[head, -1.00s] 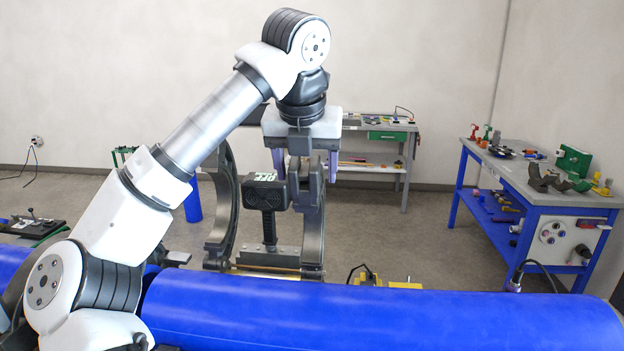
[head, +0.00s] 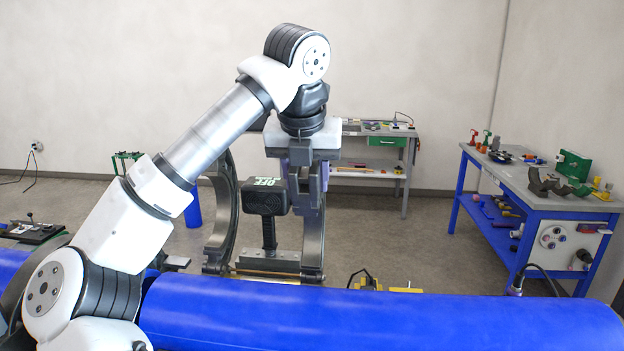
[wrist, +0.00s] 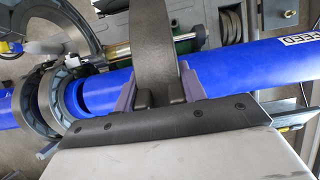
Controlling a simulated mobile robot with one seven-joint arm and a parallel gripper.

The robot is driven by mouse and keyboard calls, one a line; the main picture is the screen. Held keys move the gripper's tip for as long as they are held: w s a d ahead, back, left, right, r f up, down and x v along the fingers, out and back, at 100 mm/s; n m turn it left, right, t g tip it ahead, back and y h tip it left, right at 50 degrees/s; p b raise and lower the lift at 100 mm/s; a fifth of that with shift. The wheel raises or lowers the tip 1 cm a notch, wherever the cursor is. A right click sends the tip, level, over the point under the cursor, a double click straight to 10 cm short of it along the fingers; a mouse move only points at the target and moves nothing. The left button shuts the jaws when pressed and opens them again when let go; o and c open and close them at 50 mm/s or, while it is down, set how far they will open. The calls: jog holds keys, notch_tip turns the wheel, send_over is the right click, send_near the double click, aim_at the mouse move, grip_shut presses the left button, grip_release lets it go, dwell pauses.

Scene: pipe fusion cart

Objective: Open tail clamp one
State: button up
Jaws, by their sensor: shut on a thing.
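My gripper (head: 308,182) is at the upper part of a dark grey curved clamp half (head: 314,238), which stands upright behind the blue pipe; I take it to be tail clamp one. In the wrist view the two purple-grey fingers (wrist: 158,88) sit on both sides of the curved clamp arm (wrist: 160,40) and are shut on it. A blue pipe (wrist: 235,72) runs behind and below the fingers. The clamp's hinge is not clearly visible.
A black block marked OFF (head: 262,200) stands just left of the held clamp. Another upright curved clamp half (head: 224,215) is farther left. A large blue pipe (head: 400,318) crosses the front. A blue-framed bench (head: 545,195) stands at the right, with open floor before it.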

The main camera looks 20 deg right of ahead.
jog(key=shift+w+d+r, duration=0.2)
jog(key=shift+w+r, duration=0.1)
jog(key=shift+w, duration=0.1)
jog(key=shift+w+d+r+p, duration=0.1)
jog(key=shift+w+d+p, duration=0.25)
jog(key=shift+w, duration=0.55)
jog(key=shift+w+d+r+p, duration=0.15)
jog(key=shift+w+d, duration=0.25)
jog(key=shift+w, duration=0.5)
jog(key=shift+f, duration=0.1)
jog(key=shift+w, duration=0.15)
jog(key=shift+w+d, duration=0.3)
jog(key=shift+w, duration=0.3)
jog(key=shift+w+d, duration=0.25)
jog(key=shift+w, duration=0.35)
jog(key=shift+w+d, duration=0.3)
jog(key=shift+w, duration=0.3)
jog(key=shift+w+d, duration=0.1)
jog(key=shift+w, duration=0.2)
